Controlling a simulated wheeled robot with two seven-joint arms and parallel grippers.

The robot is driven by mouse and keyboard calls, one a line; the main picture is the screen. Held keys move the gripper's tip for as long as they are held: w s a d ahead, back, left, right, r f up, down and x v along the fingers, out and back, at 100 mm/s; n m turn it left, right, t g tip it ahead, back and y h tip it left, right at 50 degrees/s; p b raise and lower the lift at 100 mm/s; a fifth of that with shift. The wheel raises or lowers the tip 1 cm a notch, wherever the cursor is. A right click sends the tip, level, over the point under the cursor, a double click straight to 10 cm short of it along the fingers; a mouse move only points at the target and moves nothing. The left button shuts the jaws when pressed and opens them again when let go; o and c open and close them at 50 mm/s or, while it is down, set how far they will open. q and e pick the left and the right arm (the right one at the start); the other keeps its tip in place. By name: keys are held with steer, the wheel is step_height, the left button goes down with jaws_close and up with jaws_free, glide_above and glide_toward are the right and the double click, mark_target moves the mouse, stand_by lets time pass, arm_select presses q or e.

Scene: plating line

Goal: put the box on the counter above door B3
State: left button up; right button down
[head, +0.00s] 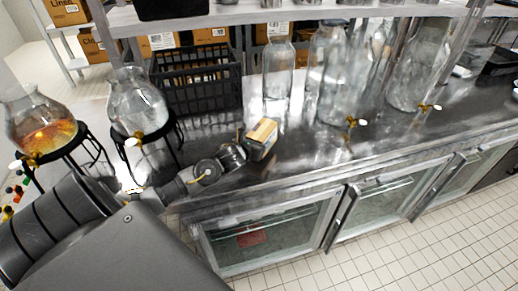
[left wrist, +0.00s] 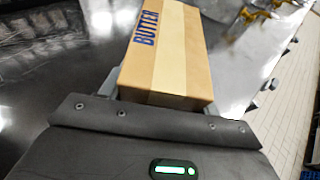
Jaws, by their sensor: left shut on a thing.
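The box (head: 262,139) is small and tan, with a paler tape strip on top. In the left wrist view the box (left wrist: 178,55) shows the blue word BUTTER. My left gripper (head: 246,146) is shut on the box, one finger on each side. It holds the box over the counter (head: 300,150) near the front edge, above the leftmost glass door (head: 268,240). I cannot tell if the box touches the counter. More glass doors show to the right, including the middle door (head: 385,205). No door label is readable. My right gripper is not in view.
Large glass jars with taps (head: 338,80) stand behind and to the right. A black crate (head: 197,85) is at the back. Two glass dispensers (head: 137,105) on black stands are at the left. The counter's front strip right of the box is mostly clear.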

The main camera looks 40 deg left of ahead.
arm_select(q)
steer(key=shift+w+f, duration=0.1)
steer(key=shift+w, duration=0.1)
step_height(320, 180, down, 2)
steer(key=shift+f+p, duration=0.1)
steer(key=shift+p, duration=0.75)
steer(key=shift+f, duration=0.5)
steer(key=o, duration=0.9)
steer(key=shift+f, duration=0.3)
steer(key=o, duration=0.5)
steer(key=shift+d+r, duration=0.1)
